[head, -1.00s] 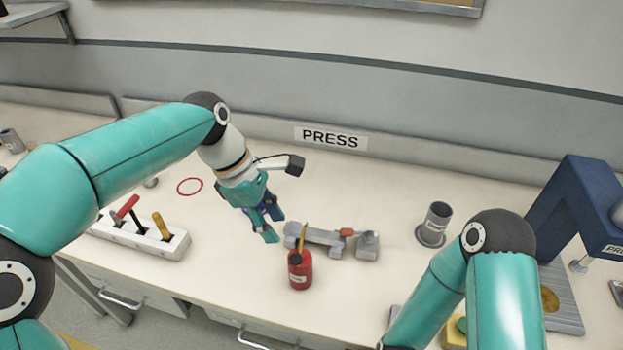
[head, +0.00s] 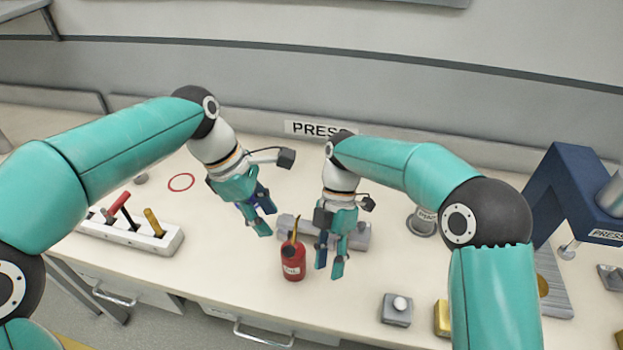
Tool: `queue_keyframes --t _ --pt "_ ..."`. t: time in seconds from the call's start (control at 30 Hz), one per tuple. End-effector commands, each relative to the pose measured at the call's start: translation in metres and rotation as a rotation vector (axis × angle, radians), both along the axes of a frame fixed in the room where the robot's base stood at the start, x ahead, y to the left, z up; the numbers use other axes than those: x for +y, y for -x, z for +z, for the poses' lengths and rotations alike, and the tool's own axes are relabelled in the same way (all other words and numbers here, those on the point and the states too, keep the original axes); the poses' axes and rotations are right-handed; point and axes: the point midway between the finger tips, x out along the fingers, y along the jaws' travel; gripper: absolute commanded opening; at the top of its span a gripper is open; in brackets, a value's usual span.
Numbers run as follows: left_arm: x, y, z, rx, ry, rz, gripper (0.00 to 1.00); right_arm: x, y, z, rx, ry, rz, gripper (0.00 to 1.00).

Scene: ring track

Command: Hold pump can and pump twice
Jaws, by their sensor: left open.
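The pump can (head: 293,264) is a small red can with a pale label, a dark top and a yellow spout or lever. It stands upright near the front of the bench. My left gripper (head: 266,220) is open and empty, behind and to the left of the can, apart from it. My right gripper (head: 330,262) points down just to the right of the can. Its fingers look parted with nothing between them. I cannot tell whether it touches the can.
A grey vise-like device (head: 296,226) lies behind the can, partly hidden by my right gripper. A grey button box (head: 396,311) and a blue press (head: 570,195) are at right.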

Motion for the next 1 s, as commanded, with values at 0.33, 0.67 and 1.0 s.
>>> queue_keyframes --t 0.33,0.67,1.0 --pt "0.000 0.000 0.000 0.000 0.000 0.000 0.42 0.020 -0.104 0.113 -0.519 -0.128 0.432 0.36" --pt "0.001 0.000 0.000 0.000 0.000 0.001 0.42 0.028 -0.125 0.143 -0.660 -0.139 0.547 0.36" --pt "0.001 0.000 0.000 0.000 0.000 0.002 0.42 0.036 -0.127 0.091 -0.654 -0.140 0.546 0.36"
